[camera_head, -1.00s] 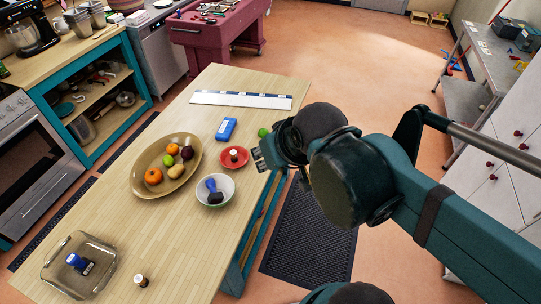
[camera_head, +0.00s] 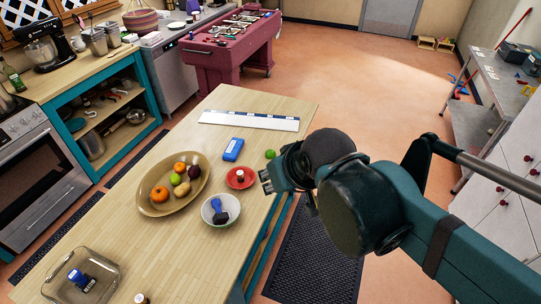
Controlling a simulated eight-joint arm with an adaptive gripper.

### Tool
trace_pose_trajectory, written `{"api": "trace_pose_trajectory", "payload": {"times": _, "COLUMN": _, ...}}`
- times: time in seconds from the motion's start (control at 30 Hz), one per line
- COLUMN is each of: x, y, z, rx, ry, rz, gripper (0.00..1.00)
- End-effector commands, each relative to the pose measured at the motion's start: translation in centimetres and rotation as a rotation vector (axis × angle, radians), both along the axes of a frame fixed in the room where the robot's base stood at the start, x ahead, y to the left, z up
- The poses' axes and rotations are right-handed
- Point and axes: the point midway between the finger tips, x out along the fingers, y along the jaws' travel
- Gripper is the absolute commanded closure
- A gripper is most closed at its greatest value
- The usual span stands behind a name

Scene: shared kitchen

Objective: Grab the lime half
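A small round green thing (camera_head: 270,154), possibly the lime half, sits at the right edge of the wooden table, just behind my gripper. Its cut face cannot be made out. My gripper (camera_head: 264,182) is over the table's right edge, close to the right side of a red plate (camera_head: 249,183). My dark arm hides part of the gripper, and its finger gap is too small to read. Another green fruit (camera_head: 176,179) lies in the brown oval bowl (camera_head: 150,207) among other fruit.
A white bowl (camera_head: 206,220) holding a blue-and-dark thing is left of my gripper. A blue box (camera_head: 233,149) and a long white strip (camera_head: 250,120) lie farther back. A glass dish (camera_head: 102,291) is at the front left. The table's near middle (camera_head: 165,255) is clear.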

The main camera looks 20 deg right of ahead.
Motion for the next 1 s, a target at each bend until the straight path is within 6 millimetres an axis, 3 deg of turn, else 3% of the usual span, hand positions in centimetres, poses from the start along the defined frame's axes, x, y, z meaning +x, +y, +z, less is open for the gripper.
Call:
{"api": "trace_pose_trajectory", "payload": {"times": 0.2, "x": 0.0, "y": 0.0, "z": 0.0, "rx": 0.0, "ry": 0.0, "rz": 0.0, "gripper": 0.68}}
{"api": "trace_pose_trajectory", "payload": {"times": 0.33, "x": 0.0, "y": 0.0, "z": 0.0, "rx": 0.0, "ry": 0.0, "rz": 0.0, "gripper": 0.52}}
{"api": "trace_pose_trajectory", "payload": {"times": 0.77, "x": 0.2, "y": 0.0, "z": 0.1, "rx": -0.005, "ry": 0.002, "rz": 0.007, "gripper": 0.52}}
{"api": "trace_pose_trajectory", "payload": {"times": 1.0, "x": 1.6, "y": -0.3, "z": 0.5, "rx": -0.039, "ry": 0.02, "rz": 0.05, "gripper": 0.52}}
